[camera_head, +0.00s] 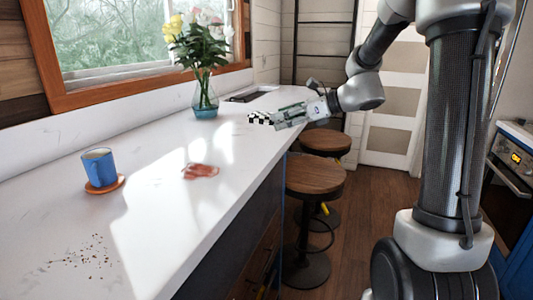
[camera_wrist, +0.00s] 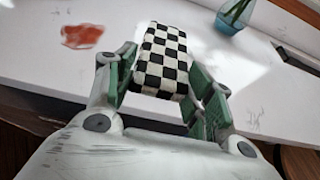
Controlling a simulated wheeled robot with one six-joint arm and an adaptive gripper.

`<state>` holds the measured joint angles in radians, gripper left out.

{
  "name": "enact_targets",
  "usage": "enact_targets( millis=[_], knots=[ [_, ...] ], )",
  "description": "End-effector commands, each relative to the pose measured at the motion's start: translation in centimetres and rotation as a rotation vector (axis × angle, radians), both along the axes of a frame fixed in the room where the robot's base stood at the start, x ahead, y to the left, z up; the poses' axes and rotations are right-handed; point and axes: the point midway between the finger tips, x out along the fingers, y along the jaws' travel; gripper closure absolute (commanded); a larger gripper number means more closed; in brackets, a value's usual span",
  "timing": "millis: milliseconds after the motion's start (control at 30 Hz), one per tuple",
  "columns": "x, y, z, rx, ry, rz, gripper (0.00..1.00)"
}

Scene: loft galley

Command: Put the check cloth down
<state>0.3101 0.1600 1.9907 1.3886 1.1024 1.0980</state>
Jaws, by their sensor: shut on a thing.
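The check cloth (camera_wrist: 163,62), a folded black-and-white block, is between the fingers of my gripper (camera_wrist: 160,88) in the wrist view. My gripper is shut on it. In the head view the cloth (camera_head: 260,118) is at the far part of the white counter, at the tip of my gripper (camera_head: 284,116), with the arm reaching in from the right. The cloth is over the counter near its front edge; I cannot tell whether it touches the surface. The fingers hide parts of its sides.
The white counter (camera_head: 150,225) holds a blue mug (camera_head: 98,167) on an orange coaster (camera_head: 104,187), a reddish patch (camera_head: 201,171), dark crumbs (camera_head: 88,254) and a vase of flowers (camera_head: 205,97) close to the cloth. Wooden stools (camera_head: 315,175) stand along the front edge.

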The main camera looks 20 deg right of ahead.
Motion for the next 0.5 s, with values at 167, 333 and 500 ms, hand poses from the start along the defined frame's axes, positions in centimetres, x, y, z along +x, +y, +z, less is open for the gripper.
enact_targets(
  millis=[167, 333, 500],
  knots=[
    [0.0, 0.0, -2.3, 0.002, 0.006, -0.001, 0.70],
    [0.0, 0.0, -4.7, 0.001, 0.003, 0.000, 0.70],
    [0.0, 0.0, -7.2, 0.002, 0.006, 0.000, 0.70]
  ],
)
